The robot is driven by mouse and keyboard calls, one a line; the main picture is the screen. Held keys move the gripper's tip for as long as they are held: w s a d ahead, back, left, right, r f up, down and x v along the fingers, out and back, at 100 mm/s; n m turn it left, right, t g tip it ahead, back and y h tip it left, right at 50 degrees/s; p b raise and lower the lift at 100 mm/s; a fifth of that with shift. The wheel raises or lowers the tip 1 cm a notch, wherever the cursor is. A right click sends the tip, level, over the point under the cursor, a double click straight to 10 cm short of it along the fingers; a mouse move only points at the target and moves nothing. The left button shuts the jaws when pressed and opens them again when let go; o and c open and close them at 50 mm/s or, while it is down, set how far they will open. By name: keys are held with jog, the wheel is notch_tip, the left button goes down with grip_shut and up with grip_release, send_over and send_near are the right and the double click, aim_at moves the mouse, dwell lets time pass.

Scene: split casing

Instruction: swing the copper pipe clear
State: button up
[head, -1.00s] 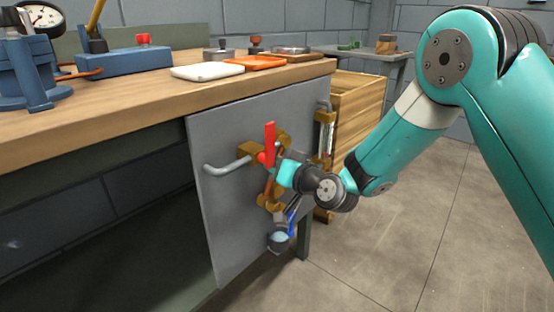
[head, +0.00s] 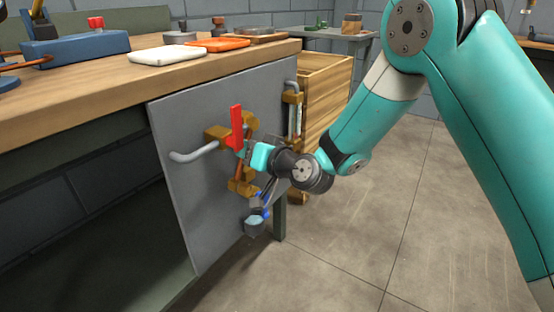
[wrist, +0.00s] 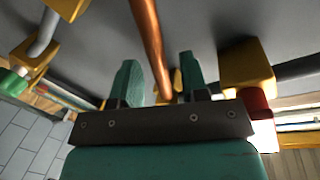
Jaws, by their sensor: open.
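The copper pipe (head: 239,168) runs between brass fittings on the upright grey panel in the head view, partly hidden by my gripper. In the wrist view the copper pipe (wrist: 148,38) comes down from the top and ends between my fingers. My gripper (wrist: 158,80) is open, with one teal finger on each side of the pipe's end; I cannot tell whether either touches it. In the head view my gripper (head: 247,152) is at the pipe, just below and right of the red lever (head: 236,127). A lower brass fitting (head: 242,187) holds the pipe's bottom area.
A grey bent pipe (head: 195,152) sticks out left of the fittings. A gauge-like tube (head: 295,115) stands at the panel's right edge. A grey cup-like part (head: 254,226) hangs below. The workbench (head: 110,90) is above; open floor (head: 350,220) lies right.

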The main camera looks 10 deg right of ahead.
jog(key=b+v, duration=1.1)
jog(key=v, duration=0.5)
jog(key=shift+b, duration=0.3)
